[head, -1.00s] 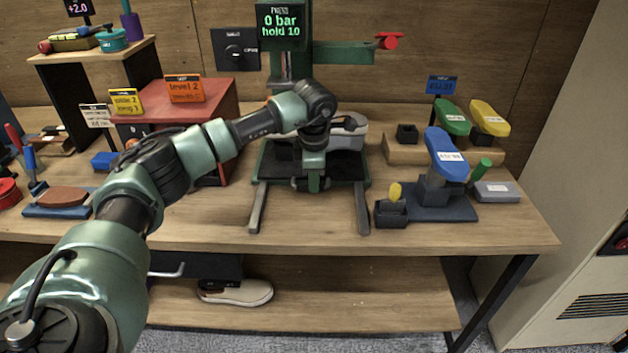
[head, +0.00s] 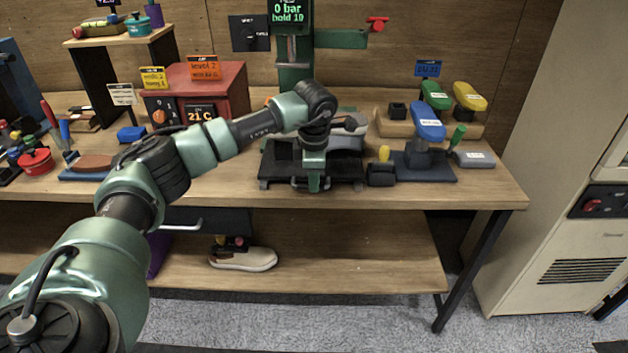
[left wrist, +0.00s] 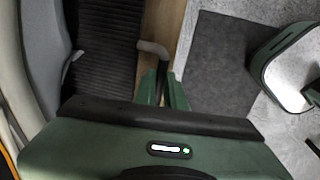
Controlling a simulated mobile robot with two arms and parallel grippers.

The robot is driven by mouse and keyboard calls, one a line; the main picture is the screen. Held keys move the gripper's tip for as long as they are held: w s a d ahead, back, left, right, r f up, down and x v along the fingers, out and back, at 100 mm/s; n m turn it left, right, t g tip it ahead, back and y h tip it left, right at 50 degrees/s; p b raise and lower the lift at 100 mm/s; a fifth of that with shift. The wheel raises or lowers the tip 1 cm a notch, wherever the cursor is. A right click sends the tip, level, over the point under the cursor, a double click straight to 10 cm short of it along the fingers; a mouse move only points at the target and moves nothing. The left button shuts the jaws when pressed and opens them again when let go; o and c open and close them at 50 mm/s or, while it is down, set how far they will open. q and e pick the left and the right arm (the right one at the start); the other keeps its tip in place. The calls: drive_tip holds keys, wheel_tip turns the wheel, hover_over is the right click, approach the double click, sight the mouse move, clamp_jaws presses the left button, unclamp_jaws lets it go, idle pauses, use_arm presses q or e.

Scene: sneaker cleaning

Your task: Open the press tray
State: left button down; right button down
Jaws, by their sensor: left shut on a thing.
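The press tray (head: 283,170) is a flat black tray at the foot of the green press (head: 295,72) in the head view. It sits at the front ends of its rails, near the table's front edge. My left gripper (head: 314,184) is at the middle of the tray's front. In the left wrist view its green fingers (left wrist: 163,88) are shut on the tray's handle (left wrist: 152,48), a short pale grey bar. The dark ribbed tray surface (left wrist: 108,45) shows beside it. A grey-white object (head: 345,141) behind my wrist is partly hidden. My right gripper is out of view.
A red box (head: 225,88) stands left of the press. Right of it are a small black cup (head: 381,174) and a stand with a blue shoe form (head: 428,121). A shoe (head: 243,259) lies on the lower shelf. Floor (head: 350,314) in front is clear.

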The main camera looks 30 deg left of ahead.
use_arm(q)
drive_tip(key=shift+w+r, duration=0.1)
drive_tip(key=shift+w, duration=0.05)
drive_tip(key=c, duration=1.5)
unclamp_jaws()
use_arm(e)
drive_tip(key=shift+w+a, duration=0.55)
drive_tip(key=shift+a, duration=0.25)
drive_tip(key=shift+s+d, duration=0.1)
use_arm(q)
drive_tip(key=shift+r, duration=0.3)
drive_tip(key=r, duration=0.2)
drive_tip(key=s+r, duration=0.1)
drive_tip(key=r, duration=0.4)
drive_tip(key=shift+s+d+b, duration=0.15)
drive_tip(key=shift+d+b, duration=0.15)
drive_tip(key=shift+d, duration=0.05)
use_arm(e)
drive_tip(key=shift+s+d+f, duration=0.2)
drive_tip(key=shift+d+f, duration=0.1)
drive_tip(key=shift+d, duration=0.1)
